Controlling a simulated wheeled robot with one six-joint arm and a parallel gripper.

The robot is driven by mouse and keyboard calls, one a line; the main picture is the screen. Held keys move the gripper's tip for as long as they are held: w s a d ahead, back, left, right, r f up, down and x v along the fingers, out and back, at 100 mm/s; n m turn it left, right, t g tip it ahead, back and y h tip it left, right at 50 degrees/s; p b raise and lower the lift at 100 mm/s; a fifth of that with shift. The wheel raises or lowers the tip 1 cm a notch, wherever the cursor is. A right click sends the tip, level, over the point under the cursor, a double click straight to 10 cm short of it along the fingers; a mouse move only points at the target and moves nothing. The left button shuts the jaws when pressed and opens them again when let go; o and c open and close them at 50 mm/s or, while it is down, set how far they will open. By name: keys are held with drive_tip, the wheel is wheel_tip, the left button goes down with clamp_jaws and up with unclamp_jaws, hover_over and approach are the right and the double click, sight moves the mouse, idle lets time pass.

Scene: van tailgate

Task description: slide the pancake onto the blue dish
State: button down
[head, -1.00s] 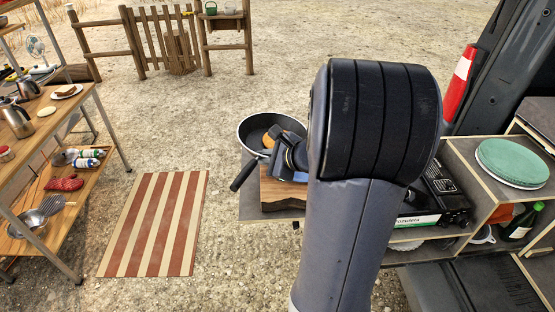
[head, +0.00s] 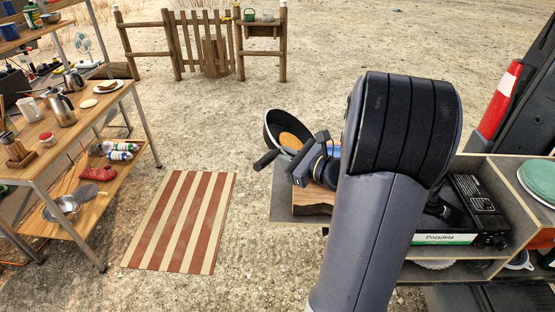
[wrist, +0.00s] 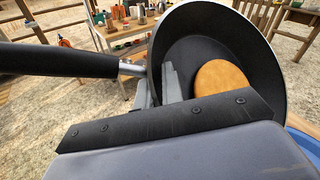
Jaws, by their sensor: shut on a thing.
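The black frying pan (head: 274,122) is tilted, its open side turned toward the right. Its handle (head: 266,159) sticks out to the left, and in the wrist view the handle (wrist: 60,58) crosses the left side. The golden-brown pancake (head: 289,139) lies inside the pan, and the wrist view shows it against the pan's lower right (wrist: 221,85). My gripper (head: 297,158) is shut on the pan where the handle meets it. A blue edge, seemingly the blue dish (head: 335,151), shows behind my gripper, mostly hidden; blue also shows in the wrist view's lower right (wrist: 303,146).
A wooden block (head: 313,201) lies on the grey tailgate shelf (head: 290,212) under my gripper. A black camp stove (head: 478,205) stands to the right. A wooden table (head: 75,125) with kitchenware is at the left, and a striped mat (head: 180,220) lies on the gravel.

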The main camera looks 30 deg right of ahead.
drive_tip(key=shift+s+d+r+m+t+y+b, duration=0.15)
drive_tip(key=shift+s+d+r+m+t, duration=0.2)
drive_tip(key=shift+d+r+m+t, duration=0.4)
drive_tip(key=shift+s+d+r+m+t+y+b, duration=0.15)
drive_tip(key=shift+s+d+r+m+t, duration=0.25)
drive_tip(key=shift+d+m+t, duration=0.4)
drive_tip(key=shift+s+d+r+m+t+y+b, duration=0.1)
drive_tip(key=shift+s+d+r+m+t+y, duration=0.15)
drive_tip(key=shift+d+r+m+t, duration=0.5)
drive_tip(key=shift+s+r+m+t+h, duration=0.15)
drive_tip(key=shift+r+m+t+h, duration=0.15)
drive_tip(key=shift+m+t, duration=0.5)
drive_tip(key=shift+a+r+m+t+h+p, duration=0.2)
drive_tip(key=shift+r+m+t+h+p, duration=0.2)
drive_tip(key=shift+r+m+t, duration=0.5)
drive_tip(key=shift+f, duration=0.1)
